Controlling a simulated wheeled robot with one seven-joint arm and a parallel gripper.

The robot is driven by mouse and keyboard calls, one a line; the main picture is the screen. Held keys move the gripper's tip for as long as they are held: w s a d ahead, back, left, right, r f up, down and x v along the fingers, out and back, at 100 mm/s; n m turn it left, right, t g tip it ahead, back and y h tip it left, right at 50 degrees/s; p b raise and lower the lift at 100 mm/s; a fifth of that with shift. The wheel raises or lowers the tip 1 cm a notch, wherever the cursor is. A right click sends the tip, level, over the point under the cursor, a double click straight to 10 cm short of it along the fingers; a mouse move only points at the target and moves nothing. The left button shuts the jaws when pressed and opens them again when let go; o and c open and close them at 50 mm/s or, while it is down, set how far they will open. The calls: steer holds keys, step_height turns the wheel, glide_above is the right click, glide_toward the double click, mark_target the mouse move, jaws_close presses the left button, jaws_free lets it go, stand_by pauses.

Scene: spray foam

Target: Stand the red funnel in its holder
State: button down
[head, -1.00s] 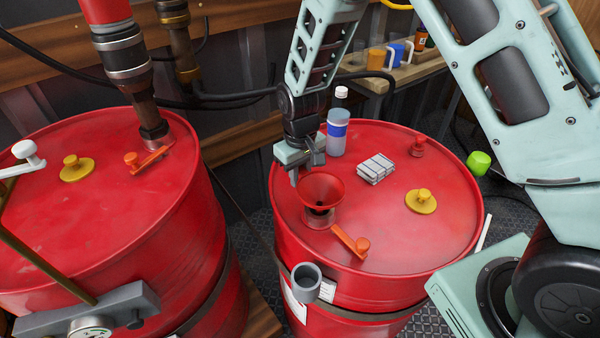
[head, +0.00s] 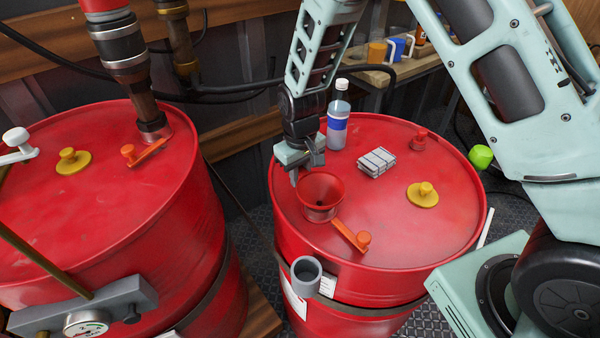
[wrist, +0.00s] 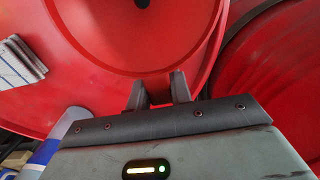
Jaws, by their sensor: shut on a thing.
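The red funnel (head: 321,186) is upright, wide mouth up, over the front left of the right drum's top. A short red collar (head: 321,214) shows just below it; I cannot tell whether the funnel sits in it or is held over it. My gripper (head: 296,181) is shut on the funnel's left rim. In the wrist view my fingers (wrist: 160,92) pinch the rim, and the funnel's bowl (wrist: 150,45) with its dark hole fills the upper part. The grey cup-shaped holder (head: 306,274) hangs empty on the drum's front side, below the funnel.
The right drum's top (head: 395,240) also bears an orange lever (head: 351,236) beside the funnel, a bottle (head: 338,120), a white stack (head: 377,162) and a yellow cap (head: 422,195). A second red drum (head: 110,210) stands left. The drum's front right is clear.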

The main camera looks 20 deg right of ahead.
steer(key=shift+f, duration=0.35)
steer(key=c, duration=1.2)
jaws_free()
step_height(320, 180, up, 17)
steer(key=shift+r+b, duration=0.2)
steer(key=shift+b, duration=1)
steer(key=shift+s, duration=0.1)
